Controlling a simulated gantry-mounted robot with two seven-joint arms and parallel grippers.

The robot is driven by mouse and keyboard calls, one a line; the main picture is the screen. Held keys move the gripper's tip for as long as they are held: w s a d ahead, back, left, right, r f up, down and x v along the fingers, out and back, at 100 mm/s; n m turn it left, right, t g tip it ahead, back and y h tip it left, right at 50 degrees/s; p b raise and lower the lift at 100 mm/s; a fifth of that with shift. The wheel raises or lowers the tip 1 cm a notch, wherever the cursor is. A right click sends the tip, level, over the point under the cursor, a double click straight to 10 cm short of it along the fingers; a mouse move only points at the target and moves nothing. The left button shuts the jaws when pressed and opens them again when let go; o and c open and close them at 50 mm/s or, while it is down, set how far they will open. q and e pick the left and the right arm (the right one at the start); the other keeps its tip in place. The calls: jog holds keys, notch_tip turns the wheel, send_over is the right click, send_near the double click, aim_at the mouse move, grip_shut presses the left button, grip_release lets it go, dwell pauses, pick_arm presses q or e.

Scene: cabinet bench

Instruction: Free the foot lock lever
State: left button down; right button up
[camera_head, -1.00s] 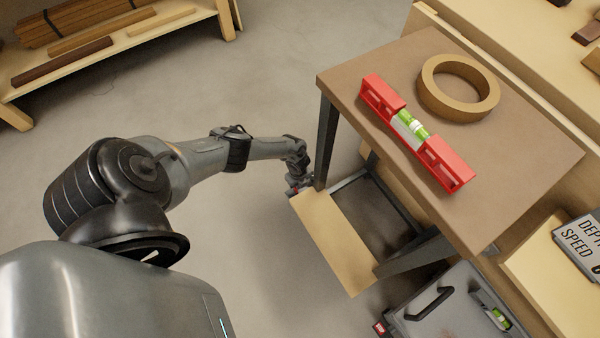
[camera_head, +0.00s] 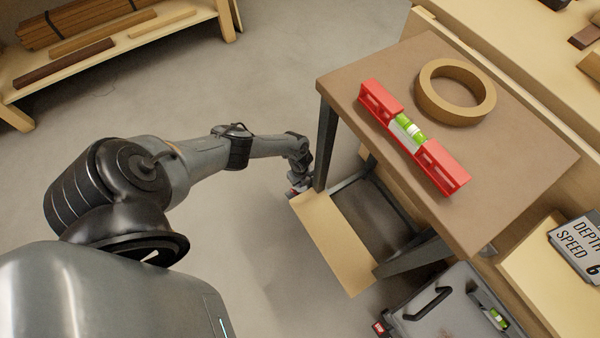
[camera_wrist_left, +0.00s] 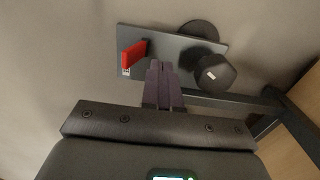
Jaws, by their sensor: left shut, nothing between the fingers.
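The foot lock lever (camera_wrist_left: 132,55) is a small red lever with a pale tip. It stands on a dark plate (camera_wrist_left: 170,48) beside a black round wheel or knob in the left wrist view. My left gripper (camera_wrist_left: 160,68) is shut and empty, its fingertips over the plate just right of the lever and apart from it as far as I can tell. In the head view my left gripper (camera_head: 299,184) is low by the near left leg of the brown-topped table (camera_head: 480,210), and the lever there is mostly hidden. My right gripper is not in view.
A red spirit level (camera_head: 415,138) and a tan ring (camera_head: 455,92) lie on the tabletop. A lower board (camera_head: 332,245) and dark legs are close to my left gripper. A grey case (camera_head: 455,305) stands at lower right. Open floor lies left of the table.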

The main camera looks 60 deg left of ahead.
pick_arm(q)
jog(key=shift+r, duration=0.15)
notch_tip(320, 180, up, 7)
jog(key=p, duration=0.6)
jog(key=shift+p, duration=0.3)
